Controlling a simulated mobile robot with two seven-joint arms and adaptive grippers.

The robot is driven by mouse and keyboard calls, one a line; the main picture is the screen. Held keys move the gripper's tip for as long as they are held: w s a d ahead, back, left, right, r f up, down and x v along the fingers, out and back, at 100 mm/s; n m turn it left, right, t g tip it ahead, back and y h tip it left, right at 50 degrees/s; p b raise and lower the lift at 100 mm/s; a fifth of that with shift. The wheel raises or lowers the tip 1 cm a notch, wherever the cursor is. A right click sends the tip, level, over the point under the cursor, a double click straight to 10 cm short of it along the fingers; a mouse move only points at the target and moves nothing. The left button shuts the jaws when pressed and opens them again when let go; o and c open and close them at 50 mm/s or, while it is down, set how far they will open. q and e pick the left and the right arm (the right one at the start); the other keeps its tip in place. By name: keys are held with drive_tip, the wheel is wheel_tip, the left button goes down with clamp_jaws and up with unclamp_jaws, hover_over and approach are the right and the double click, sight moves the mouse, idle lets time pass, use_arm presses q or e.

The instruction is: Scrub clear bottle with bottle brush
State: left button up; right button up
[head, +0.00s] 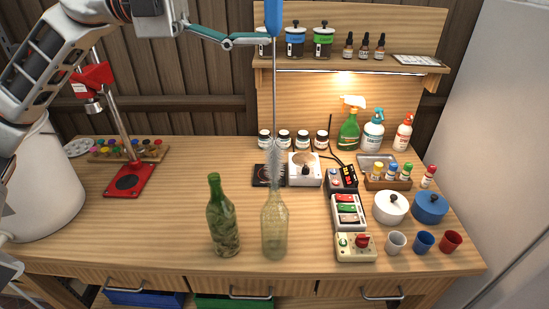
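The bottle brush has a blue handle (273,16), a long thin wire stem and grey bristles (275,165). It hangs upright, bristles down, over the clear bottle (274,232). The bristle tip meets the bottle's mouth in the head view; I cannot tell whether it is just inside or just above. The clear bottle is yellowish, see-through and upright near the table's front. My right gripper is not in view.
A green bottle (222,222) stands close left of the clear bottle. Behind are a black pad (268,180) and white device (304,170). A switch box (355,247) stands to the right. The bench's left front is clear. A red stand (130,180) is further left.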

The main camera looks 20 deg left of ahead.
use_arm(q)
wheel_tip(320, 180, up, 6)
idle(0.6)
drive_tip(key=shift+r, duration=0.1)
idle(0.6)
